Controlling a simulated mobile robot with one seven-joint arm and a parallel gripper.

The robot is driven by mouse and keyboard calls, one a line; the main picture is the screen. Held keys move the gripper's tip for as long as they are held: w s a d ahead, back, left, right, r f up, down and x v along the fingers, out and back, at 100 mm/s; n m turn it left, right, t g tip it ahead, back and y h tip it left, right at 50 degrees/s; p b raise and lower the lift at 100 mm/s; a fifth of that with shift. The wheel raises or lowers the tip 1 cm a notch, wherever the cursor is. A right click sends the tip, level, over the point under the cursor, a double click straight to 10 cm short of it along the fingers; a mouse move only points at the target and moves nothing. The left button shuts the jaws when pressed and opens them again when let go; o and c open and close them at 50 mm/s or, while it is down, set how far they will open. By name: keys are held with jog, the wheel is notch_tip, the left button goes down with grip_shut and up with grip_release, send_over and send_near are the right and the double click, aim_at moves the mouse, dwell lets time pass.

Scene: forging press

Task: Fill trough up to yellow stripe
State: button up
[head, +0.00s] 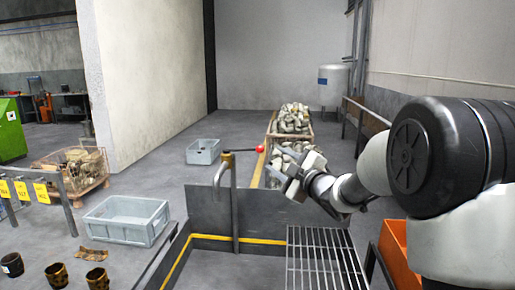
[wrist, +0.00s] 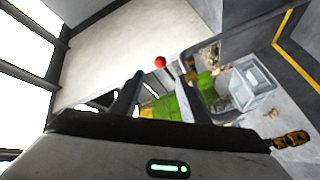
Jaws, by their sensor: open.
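The trough (head: 213,265) is a grey tank at the bottom centre of the head view, with a yellow stripe (head: 240,240) along its inner walls. I see no clear water surface in it. A brass tap (head: 226,170) on an upright pipe stands at the trough's back wall. Its lever points right and ends in a red knob (head: 259,149). My gripper (head: 277,172) is open and empty, just right of and below the knob in the head view. In the wrist view the red knob (wrist: 160,62) shows beyond the gap between my fingers (wrist: 160,84), apart from them.
A metal grating (head: 322,262) lies at the trough's right side. An orange bin (head: 395,255) is beside it. Grey crates (head: 126,220) (head: 203,151) stand on the floor to the left. Heaped metal parts (head: 293,118) lie behind the tap. The left floor has free room.

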jog(key=p+x, duration=0.2)
jog(key=x, duration=1.4)
jog(key=shift+w, duration=0.1)
grip_shut()
